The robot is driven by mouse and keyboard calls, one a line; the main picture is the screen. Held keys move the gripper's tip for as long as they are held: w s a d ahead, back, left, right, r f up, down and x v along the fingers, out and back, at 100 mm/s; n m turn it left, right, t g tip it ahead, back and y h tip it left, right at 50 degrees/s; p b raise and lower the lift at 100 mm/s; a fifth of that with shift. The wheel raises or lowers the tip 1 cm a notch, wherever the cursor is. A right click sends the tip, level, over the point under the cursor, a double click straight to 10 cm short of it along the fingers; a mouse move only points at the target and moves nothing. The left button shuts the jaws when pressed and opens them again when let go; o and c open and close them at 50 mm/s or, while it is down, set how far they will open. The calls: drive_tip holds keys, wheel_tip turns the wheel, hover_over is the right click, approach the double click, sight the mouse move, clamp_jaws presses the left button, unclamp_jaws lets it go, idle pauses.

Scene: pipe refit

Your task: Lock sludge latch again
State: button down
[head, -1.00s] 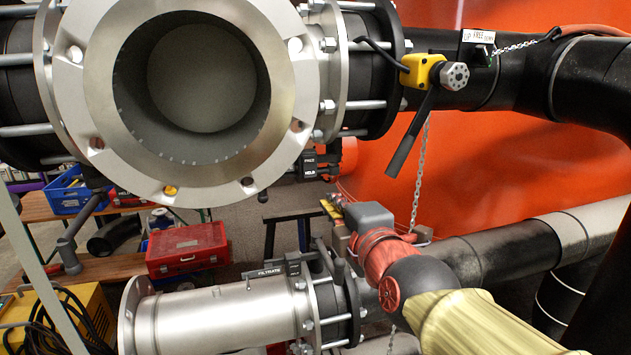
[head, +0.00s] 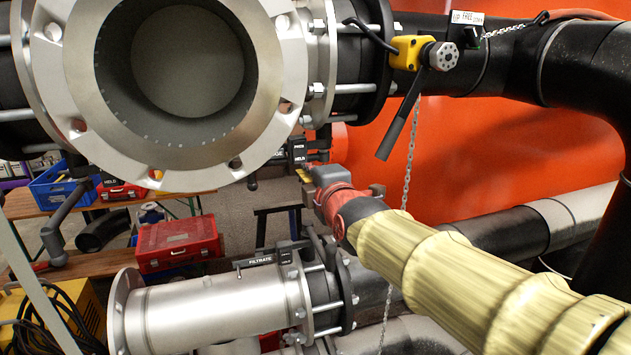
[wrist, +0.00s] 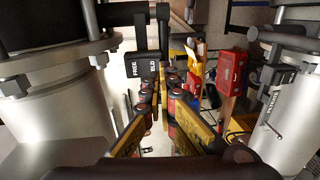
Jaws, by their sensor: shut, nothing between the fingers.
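A black latch box marked FREE and HELD (head: 298,150) sits under the large upper flange in the head view. It also shows upper left of centre in the wrist view (wrist: 143,64), with a black bar (wrist: 130,14) above it, bent down at its right end. No "sludge" label is readable, and I cannot tell the latch's setting. My gripper (head: 308,174) is just below and right of the box in the head view. In the wrist view my gripper (wrist: 160,82) reaches toward the box's lower right; its fingers are shut and empty. Contact with the latch cannot be told.
The large flanged pipe (head: 268,95) fills the upper left. A yellow valve with a black lever (head: 408,52) and a chain (head: 410,160) are at right. The FILTRATE pipe (head: 215,308) lies below. A red toolbox (head: 178,240) stands on a bench behind.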

sight(300, 163)
drive_tip(key=shift+x, duration=1.75)
drive_tip(key=shift+f+b, duration=0.15)
drive_tip(key=shift+b, duration=0.3)
drive_tip(key=shift+w+a+t+b, duration=0.1)
drive_tip(key=shift+w+t+b, duration=0.3)
drive_tip(key=shift+b, duration=0.85)
drive_tip(key=shift+s+f, duration=0.1)
